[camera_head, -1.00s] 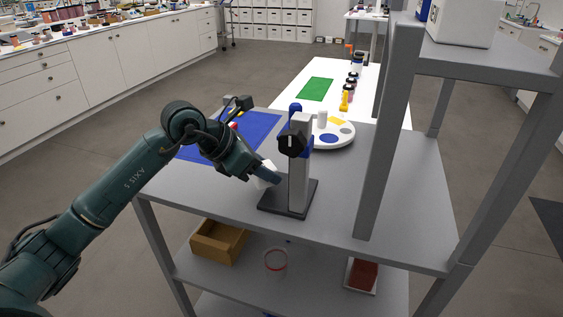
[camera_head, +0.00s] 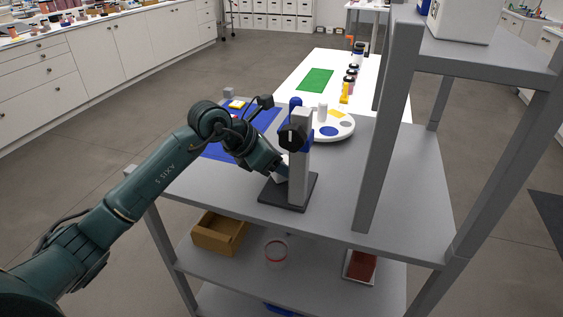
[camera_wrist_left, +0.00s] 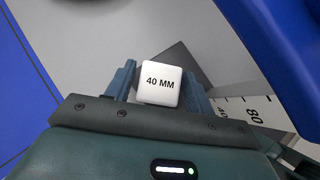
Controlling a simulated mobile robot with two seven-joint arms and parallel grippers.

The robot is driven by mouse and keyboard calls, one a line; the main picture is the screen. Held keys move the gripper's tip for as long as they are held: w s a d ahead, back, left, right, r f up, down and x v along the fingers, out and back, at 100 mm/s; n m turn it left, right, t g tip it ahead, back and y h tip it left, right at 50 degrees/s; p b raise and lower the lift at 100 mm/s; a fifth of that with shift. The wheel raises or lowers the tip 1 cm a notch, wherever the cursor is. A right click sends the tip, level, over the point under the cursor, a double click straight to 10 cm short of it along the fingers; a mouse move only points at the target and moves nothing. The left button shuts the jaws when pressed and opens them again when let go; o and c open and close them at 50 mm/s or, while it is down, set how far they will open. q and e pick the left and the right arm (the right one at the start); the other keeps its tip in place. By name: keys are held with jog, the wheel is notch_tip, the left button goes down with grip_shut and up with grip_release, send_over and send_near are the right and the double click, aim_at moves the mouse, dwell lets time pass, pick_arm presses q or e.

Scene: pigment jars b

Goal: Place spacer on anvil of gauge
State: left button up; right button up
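The spacer (camera_wrist_left: 160,84) is a white block marked "40 MM". The gauge (camera_head: 300,165) stands on the grey table in the head view, with a grey column, a dark base plate (camera_head: 270,195) and a black and blue head (camera_head: 294,137). My left gripper (camera_head: 283,172) is beside the column, above the base plate and below the head. The anvil is hard to make out behind the gripper. My right gripper is out of view.
A blue mat (camera_head: 222,150) lies on the left of the table. A round white palette (camera_head: 340,134) is behind the gauge. A grey upright post (camera_head: 388,130) stands to the right. The lower shelf holds a wooden box (camera_head: 222,236).

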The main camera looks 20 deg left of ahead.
pick_arm(q)
jog(key=shift+o, duration=0.8)
jog(key=shift+r, duration=0.2)
jog(key=b+v, duration=0.1)
jog(key=v, duration=1.1)
